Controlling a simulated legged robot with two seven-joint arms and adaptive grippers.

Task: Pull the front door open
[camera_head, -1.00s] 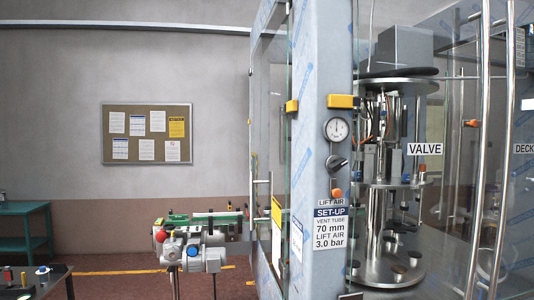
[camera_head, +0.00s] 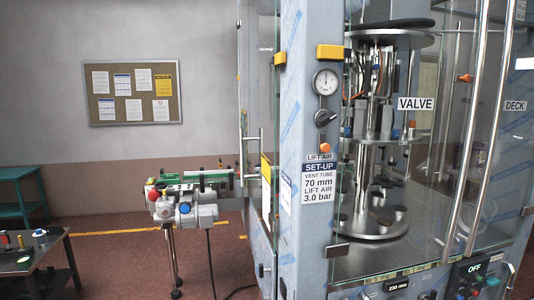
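The front of the filling machine has clear glass doors. The left glass front door (camera_head: 425,185) carries a VALVE label (camera_head: 416,104) and a long upright metal bar handle (camera_head: 463,130). A second long bar handle (camera_head: 492,130) runs beside it to the right, near a DECK label (camera_head: 515,106). The front glass looks closed, but its right edge is out of frame. A hinge (camera_head: 336,251) sits at the lower left of the glass, on the blue-filmed post. Neither of my grippers is in view.
The post holds a gauge (camera_head: 326,82), a black knob (camera_head: 325,117) and a set-up sign (camera_head: 318,183). A control panel (camera_head: 480,275) reading OFF is below the glass. A conveyor motor (camera_head: 185,205) and dark table (camera_head: 45,262) stand left, with open floor between.

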